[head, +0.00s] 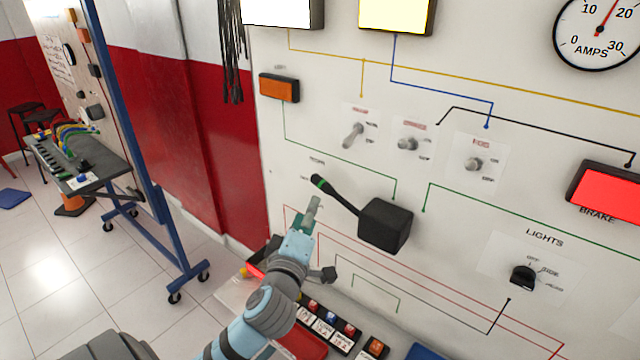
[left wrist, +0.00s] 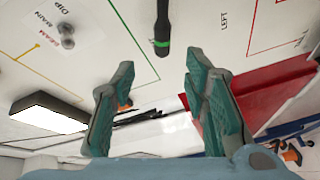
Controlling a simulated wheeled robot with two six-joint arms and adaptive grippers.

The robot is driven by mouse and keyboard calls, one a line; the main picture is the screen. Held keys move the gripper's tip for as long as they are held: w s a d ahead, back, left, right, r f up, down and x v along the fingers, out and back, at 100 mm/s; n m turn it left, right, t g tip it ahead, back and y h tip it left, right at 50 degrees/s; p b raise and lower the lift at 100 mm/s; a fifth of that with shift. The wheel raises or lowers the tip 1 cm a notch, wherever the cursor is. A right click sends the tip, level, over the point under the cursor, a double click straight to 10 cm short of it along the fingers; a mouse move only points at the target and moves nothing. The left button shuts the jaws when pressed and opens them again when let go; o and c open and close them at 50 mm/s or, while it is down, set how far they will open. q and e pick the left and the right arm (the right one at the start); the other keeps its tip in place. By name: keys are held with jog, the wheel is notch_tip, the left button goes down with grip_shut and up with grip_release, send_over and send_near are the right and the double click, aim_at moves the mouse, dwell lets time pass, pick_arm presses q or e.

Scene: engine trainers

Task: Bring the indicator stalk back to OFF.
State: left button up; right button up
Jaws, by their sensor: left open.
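The indicator stalk (head: 340,194) is a black lever with a green band near its tip. It slants up and left from a black box (head: 385,224) on the white panel. In the left wrist view the stalk (left wrist: 162,22) shows at the top centre, beyond the fingertips and roughly in line with the gap. My left gripper (head: 310,212) is just below the stalk's tip, and no grip on it shows. Its teal fingers (left wrist: 158,75) are apart with nothing between them. A label reading LEFT (left wrist: 223,20) is beside the stalk. My right gripper is not in view.
Toggle switches (head: 353,135) sit above the stalk, and a LIGHTS knob (head: 522,276) is at the right. An orange lamp (head: 279,88) looks unlit; the red BRAKE lamp (head: 608,194) is bright. Fuses and trays (head: 330,328) lie below. A bench (head: 75,165) stands far left.

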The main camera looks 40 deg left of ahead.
aim_at(320, 187)
pick_arm(q)
jog(key=p+x, duration=0.1)
jog(key=x, duration=1.1)
jog(key=shift+w+a+f+p, duration=0.15)
jog(key=shift+w+a+p, duration=0.05)
jog(key=shift+p, duration=0.15)
jog(key=shift+s, duration=0.1)
jog(key=shift+c, duration=0.3)
grip_shut()
